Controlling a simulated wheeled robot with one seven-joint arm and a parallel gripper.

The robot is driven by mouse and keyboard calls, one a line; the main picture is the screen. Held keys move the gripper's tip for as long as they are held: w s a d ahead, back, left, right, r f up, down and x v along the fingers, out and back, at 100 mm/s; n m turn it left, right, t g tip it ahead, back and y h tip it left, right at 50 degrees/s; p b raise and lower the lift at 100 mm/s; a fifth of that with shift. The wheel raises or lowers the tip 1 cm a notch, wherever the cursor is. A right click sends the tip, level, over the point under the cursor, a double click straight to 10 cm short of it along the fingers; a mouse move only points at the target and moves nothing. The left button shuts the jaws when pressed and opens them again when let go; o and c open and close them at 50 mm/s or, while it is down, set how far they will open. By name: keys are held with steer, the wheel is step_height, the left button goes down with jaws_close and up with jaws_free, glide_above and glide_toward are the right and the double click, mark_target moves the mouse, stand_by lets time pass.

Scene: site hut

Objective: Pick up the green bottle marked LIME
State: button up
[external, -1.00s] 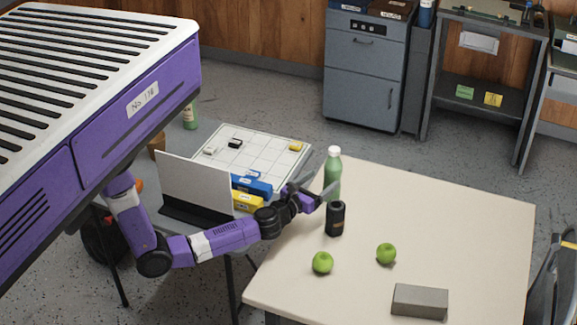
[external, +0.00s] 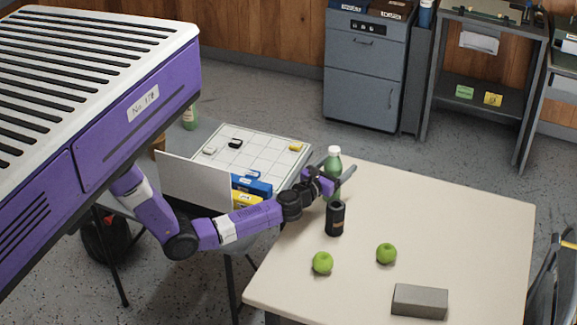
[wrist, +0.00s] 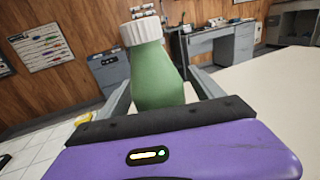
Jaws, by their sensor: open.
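A green bottle (external: 332,166) with a white cap stands upright near the table's far left corner. No marking on it is legible. My gripper (external: 342,180) is at the bottle, with its fingers open on either side of it. In the wrist view the green bottle (wrist: 154,75) rises between the two grey fingers of my gripper (wrist: 164,88). Its lower part is hidden behind the gripper body. I cannot tell whether either finger touches it.
A black can (external: 335,219) stands close in front of the bottle. Two green apples (external: 322,263) (external: 386,253) and a grey block (external: 419,301) lie on the cream table (external: 465,225). A white panel (external: 195,182), a blue box (external: 252,186) and a gridded board (external: 255,158) are left.

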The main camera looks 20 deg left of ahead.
steer(key=c, duration=1.4)
steer(key=shift+c, duration=0.2)
